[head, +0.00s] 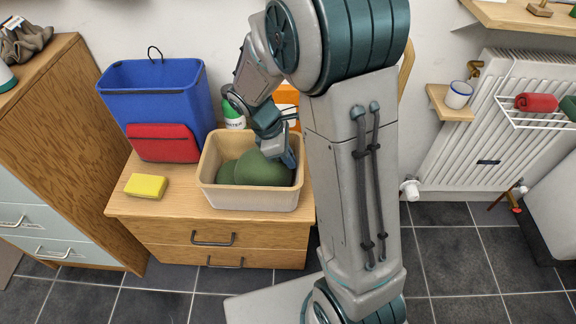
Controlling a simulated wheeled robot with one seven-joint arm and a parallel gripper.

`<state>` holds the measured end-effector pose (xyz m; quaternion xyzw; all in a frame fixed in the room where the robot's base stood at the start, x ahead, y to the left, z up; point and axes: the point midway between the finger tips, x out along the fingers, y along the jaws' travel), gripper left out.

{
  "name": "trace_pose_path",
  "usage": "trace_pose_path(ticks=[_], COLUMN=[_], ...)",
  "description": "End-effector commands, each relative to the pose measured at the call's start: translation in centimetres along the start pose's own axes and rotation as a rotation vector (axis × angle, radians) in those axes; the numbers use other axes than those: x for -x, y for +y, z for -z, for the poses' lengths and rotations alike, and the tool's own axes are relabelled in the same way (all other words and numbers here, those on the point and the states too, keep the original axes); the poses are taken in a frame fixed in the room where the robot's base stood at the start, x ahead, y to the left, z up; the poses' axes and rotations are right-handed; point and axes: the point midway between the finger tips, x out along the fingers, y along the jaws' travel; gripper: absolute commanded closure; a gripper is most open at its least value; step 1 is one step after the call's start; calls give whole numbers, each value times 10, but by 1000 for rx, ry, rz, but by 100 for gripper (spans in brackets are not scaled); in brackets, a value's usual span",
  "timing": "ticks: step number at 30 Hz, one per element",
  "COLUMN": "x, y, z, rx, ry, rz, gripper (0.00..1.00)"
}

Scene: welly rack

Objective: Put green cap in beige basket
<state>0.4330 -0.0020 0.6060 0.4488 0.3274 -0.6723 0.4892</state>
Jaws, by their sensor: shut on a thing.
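The green cap (262,169) is inside the beige basket (247,199), which stands on top of the low wooden drawer unit. My gripper (288,158) reaches down into the basket at its right side and is shut on the cap. The arm and gripper body hide part of the basket's back right. I cannot tell whether the cap touches the basket floor.
A blue bag (160,88) with a red pocket stands left of the basket. A yellow sponge (146,186) lies on the drawer unit (222,230) in front of it. A green bottle (233,117) and an orange thing (286,95) stand behind the basket.

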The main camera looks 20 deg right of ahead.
Motion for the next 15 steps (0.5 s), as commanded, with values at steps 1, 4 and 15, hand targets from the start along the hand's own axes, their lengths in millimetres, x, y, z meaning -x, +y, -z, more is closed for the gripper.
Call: trace_pose_path(ticks=[1,4,15], x=[-13,-24,-27], y=[0,0,0], z=[5,10,11], rx=[2,3,1], ry=[-2,-2,-1], rz=[3,1,1], gripper=[100,100,100])
